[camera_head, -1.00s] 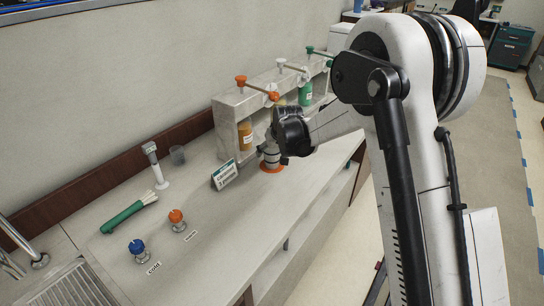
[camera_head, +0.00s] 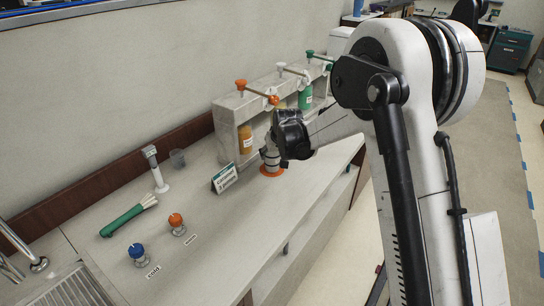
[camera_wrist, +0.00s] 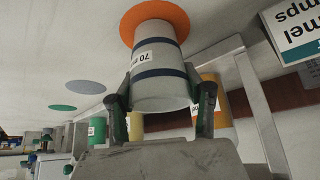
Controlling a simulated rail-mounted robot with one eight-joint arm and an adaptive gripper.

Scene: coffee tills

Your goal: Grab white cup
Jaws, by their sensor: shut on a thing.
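A white cup (camera_wrist: 160,85) with dark blue bands and a label reading "70" shows in the wrist view, appearing upside down there. It stands on an orange disc (camera_wrist: 155,20) on the counter. My gripper (camera_wrist: 165,95) has one finger on each side of the cup and is shut on it. In the head view my gripper (camera_head: 290,135) hides part of the cup (camera_head: 270,157), with the orange disc (camera_head: 271,171) beneath it. I cannot tell whether the cup has left the disc.
A dispenser rack (camera_head: 225,115) with coloured bottles stands behind the cup. A small sign (camera_head: 224,178) stands to its left. Further left are a green tube (camera_head: 122,220), an orange-topped knob (camera_head: 176,222) and a blue-topped knob (camera_head: 136,251).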

